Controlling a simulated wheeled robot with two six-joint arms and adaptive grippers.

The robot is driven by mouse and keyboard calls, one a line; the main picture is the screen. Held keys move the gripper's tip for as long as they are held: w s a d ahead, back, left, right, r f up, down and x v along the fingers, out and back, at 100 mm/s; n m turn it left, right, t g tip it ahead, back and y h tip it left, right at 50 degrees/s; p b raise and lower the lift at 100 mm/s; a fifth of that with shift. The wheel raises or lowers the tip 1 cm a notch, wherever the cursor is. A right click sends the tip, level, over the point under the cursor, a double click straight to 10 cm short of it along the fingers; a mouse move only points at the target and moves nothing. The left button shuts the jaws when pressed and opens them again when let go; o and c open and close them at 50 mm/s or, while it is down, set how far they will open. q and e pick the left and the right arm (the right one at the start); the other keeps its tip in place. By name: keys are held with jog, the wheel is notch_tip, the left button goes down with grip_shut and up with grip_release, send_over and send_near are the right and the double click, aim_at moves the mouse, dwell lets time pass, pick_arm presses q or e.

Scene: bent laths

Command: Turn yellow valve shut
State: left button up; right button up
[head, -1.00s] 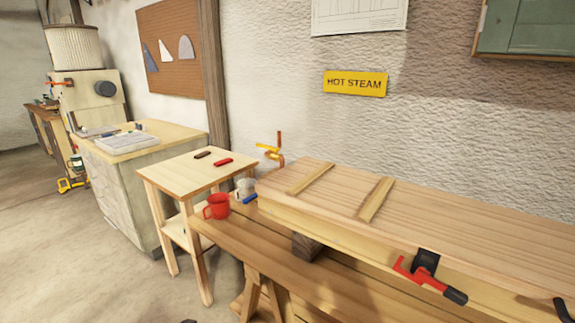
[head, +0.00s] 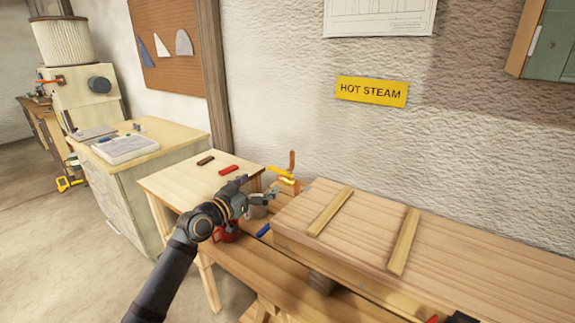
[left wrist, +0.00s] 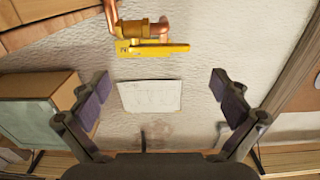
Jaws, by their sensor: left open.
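The yellow valve lever (head: 280,172) sits on a copper pipe (head: 291,162) by the wall, behind the left end of the wooden steam box. In the left wrist view the yellow lever (left wrist: 158,49) lies sideways across the picture, alongside the short brass valve body (left wrist: 145,29). My left gripper (head: 258,187) is just in front of and left of the valve, apart from it. In the left wrist view the left gripper (left wrist: 162,98) has its two fingers wide apart with nothing between them; the lever shows above them. My right gripper is out of view.
The steam box (head: 360,235) with two battens lies on a bench at right. A red mug (head: 226,236), partly hidden by my arm, and a grey cup (head: 257,210) stand below the gripper. A small table (head: 180,183) is at left. A HOT STEAM sign (head: 371,92) hangs above.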

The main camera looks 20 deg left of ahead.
aim_at(278, 171)
pick_arm(q)
jog(key=p+x, duration=0.1)
jog(key=x, duration=0.7)
jog(key=shift+r, duration=0.1)
jog(key=shift+w+d, duration=0.25)
jog(key=shift+w, duration=0.3)
jog(key=shift+w+d, duration=0.1)
jog(key=shift+w, duration=0.15)
jog(key=shift+c, duration=0.4)
